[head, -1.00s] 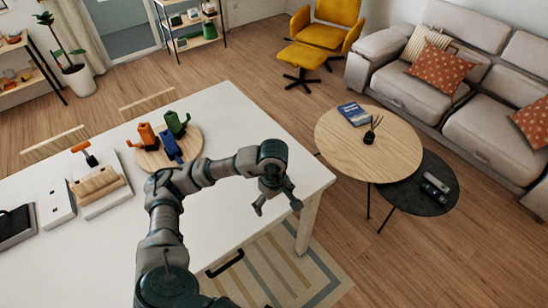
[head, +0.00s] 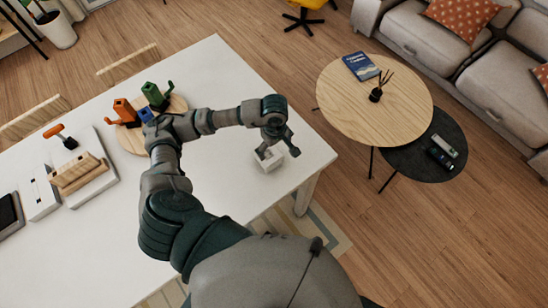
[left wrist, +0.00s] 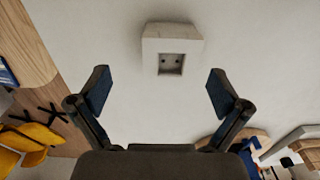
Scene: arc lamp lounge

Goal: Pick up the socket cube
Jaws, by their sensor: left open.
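The socket cube (head: 268,160) is a small white block on the white table (head: 225,75), near its right corner. In the left wrist view the socket cube (left wrist: 172,60) shows a face with two dark holes. My left gripper (head: 277,152) is over the cube in the head view and partly hides it. In the left wrist view my left gripper (left wrist: 158,85) is open and empty, with its fingers apart and the cube beyond their tips, slightly right of the middle. My right gripper is not in view.
A round wooden board (head: 130,139) holds orange, green and blue mugs, partly behind my arm. A white tray with a wooden block (head: 77,172) lies at the left of the table. A round coffee table (head: 400,115) stands to the right. The table around the cube is clear.

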